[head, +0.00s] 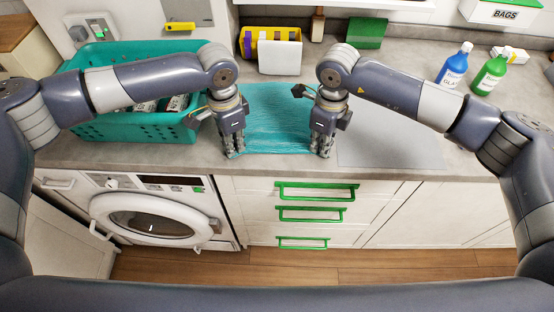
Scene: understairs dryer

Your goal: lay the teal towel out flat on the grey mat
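The teal towel (277,118) is spread on the worktop between my two arms, with faint creases across it and its front edge near the worktop's front edge. The grey mat (390,142) is a thin flat sheet to the right; its bare part shows beside my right gripper. My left gripper (235,152) points down at the towel's front left corner. My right gripper (320,152) points down at the front right corner. The fingers of each look close together, but whether they pinch the cloth is too small to tell. The arms hide the towel's side edges in part.
A teal basket (120,130) with items in it stands at the left. Blue (454,65) and green (489,74) bottles stand at the back right. A yellow caddy (270,35), white card (280,57) and green box (366,32) are at the back. A dryer (150,215) is below.

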